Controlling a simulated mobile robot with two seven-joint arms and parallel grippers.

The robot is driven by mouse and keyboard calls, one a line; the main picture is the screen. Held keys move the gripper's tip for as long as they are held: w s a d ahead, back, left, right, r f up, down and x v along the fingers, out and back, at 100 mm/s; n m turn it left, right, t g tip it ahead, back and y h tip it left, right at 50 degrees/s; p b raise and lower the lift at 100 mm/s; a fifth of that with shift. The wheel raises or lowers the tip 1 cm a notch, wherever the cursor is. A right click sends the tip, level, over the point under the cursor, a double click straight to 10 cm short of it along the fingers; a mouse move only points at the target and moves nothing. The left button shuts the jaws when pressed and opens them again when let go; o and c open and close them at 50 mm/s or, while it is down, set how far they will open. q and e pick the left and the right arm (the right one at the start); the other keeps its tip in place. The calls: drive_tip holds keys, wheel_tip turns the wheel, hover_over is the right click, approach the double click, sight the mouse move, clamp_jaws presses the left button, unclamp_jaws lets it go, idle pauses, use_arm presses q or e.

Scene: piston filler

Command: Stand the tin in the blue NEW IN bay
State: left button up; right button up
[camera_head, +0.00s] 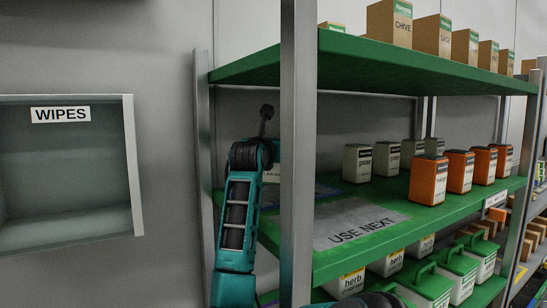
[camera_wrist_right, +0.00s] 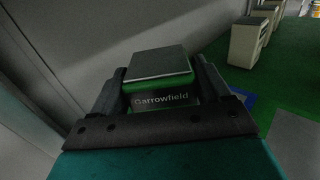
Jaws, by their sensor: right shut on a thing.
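The tin (camera_wrist_right: 158,66) has a dark flat lid, a green band and the name Garrowfield on its side. My right gripper (camera_wrist_right: 160,98) is shut on it, one finger on each side, in the right wrist view. The tin's base is hidden, so I cannot tell whether it touches the shelf. A small blue patch (camera_wrist_right: 245,97) shows on the green shelf just right of the gripper. My left gripper is not in view.
A grey USE NEXT panel (camera_head: 355,222) lies on the green middle shelf (camera_head: 440,212). Grey-white tins (camera_head: 357,163) and orange tins (camera_head: 428,180) stand further right. The front post (camera_head: 298,150) blocks part of the view. A WIPES box (camera_head: 65,180) is on the left wall.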

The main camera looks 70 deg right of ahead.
drive_tip(key=shift+f, duration=1.7)
drive_tip(key=shift+f, duration=0.1)
drive_tip(key=o, duration=1)
drive_tip(key=shift+f, duration=0.2)
drive_tip(key=o, duration=0.4)
drive_tip(key=shift+r, duration=0.1)
drive_tip(key=shift+o, duration=0.2)
drive_tip(key=shift+r, duration=0.1)
